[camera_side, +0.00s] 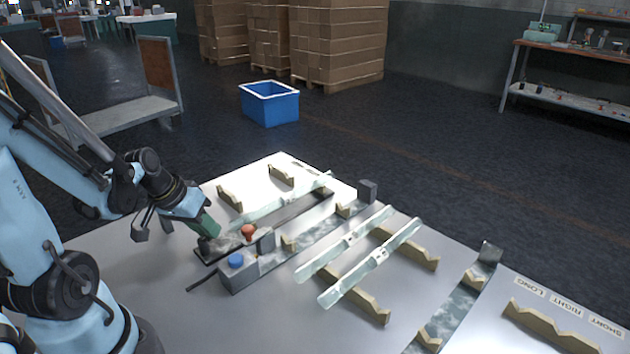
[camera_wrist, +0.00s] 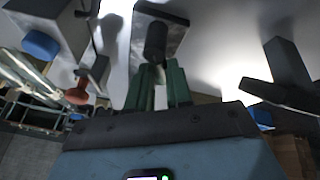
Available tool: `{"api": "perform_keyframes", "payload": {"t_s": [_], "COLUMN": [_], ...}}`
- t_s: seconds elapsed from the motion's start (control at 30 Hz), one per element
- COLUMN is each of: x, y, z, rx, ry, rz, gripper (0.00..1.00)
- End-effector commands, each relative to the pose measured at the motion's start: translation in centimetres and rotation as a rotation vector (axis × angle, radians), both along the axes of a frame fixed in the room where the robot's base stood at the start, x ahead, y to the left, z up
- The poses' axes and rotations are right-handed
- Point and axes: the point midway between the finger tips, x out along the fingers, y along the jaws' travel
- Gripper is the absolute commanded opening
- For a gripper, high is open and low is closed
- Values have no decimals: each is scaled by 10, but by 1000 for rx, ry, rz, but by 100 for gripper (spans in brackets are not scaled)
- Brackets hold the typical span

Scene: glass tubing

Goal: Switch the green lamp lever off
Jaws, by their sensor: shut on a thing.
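My gripper (camera_side: 206,231) has green fingers and points down at the left end of the tubing fixture in the side view. In the wrist view my gripper (camera_wrist: 160,72) is shut on a dark, round lever handle (camera_wrist: 155,42), which stands out from a grey base plate (camera_wrist: 172,22). The handle is mostly hidden by my fingers in the side view. I cannot make out a green lamp or a green mark on the lever. Which way the lever is set cannot be told.
A grey box with a blue button (camera_side: 236,260) and an orange-red knob (camera_side: 248,231) stand close right of my gripper. Glass tubes (camera_side: 345,243) lie on notched tan supports (camera_side: 410,250) farther right. A blue bin (camera_side: 269,104) is on the floor behind.

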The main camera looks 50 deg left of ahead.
Motion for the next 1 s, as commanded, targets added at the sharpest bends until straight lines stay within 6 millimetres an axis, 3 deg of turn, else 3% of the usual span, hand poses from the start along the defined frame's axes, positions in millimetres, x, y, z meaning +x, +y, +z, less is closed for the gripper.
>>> {"api": "perform_keyframes", "payload": {"t_s": [0.5, 1.0], "x": [3, 3], "y": [-7, -8], "z": [0, 0], "rx": [1, 1], "ry": [2, 2], "rz": [-360, -439], "gripper": [0, 0]}}
